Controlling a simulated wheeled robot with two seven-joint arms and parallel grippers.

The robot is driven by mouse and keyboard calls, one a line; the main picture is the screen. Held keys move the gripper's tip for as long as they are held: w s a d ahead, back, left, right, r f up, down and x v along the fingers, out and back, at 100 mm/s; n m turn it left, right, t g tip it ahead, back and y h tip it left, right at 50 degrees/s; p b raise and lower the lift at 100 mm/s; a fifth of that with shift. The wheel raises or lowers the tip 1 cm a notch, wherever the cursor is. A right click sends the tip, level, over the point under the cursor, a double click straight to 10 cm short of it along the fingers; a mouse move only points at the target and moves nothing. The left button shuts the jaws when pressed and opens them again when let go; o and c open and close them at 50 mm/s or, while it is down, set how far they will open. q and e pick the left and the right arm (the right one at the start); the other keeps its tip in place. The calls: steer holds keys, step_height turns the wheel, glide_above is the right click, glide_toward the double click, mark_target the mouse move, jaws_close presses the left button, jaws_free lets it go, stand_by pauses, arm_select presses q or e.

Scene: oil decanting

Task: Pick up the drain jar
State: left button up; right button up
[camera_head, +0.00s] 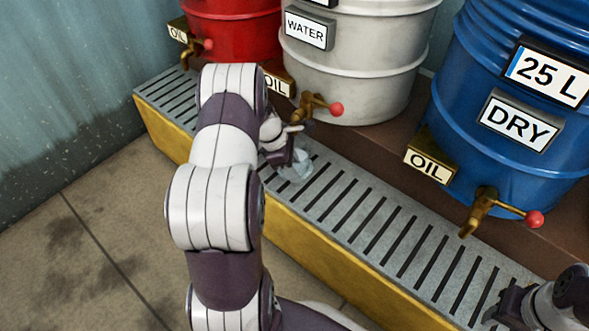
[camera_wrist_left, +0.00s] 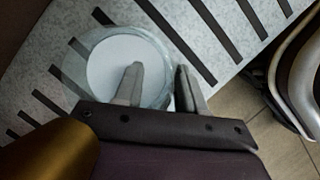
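The drain jar (camera_head: 297,166) is a clear glass vessel on the slatted grey grate below the white drum's tap. The left wrist view shows it from above as a round glass rim around a white disc (camera_wrist_left: 110,65). My left gripper (camera_head: 290,143) is at the jar, partly hidden by my arm. In the left wrist view its fingers (camera_wrist_left: 160,84) stand apart, one over the white disc and the other near the jar's right rim. Whether they touch the glass is not clear. My right gripper (camera_head: 502,308) is at the lower right, away from the jar; its opening is unclear.
The grate (camera_head: 375,225) tops a yellow-sided trough. A red drum (camera_head: 235,30), a white drum (camera_head: 350,70) and a blue drum (camera_head: 470,65) stand behind it. Brass taps with red knobs (camera_head: 336,109) jut over the grate.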

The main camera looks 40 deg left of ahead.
arm_select(q)
jaws_close()
steer(key=shift+r, duration=0.1)
steer(key=shift+r, duration=0.1)
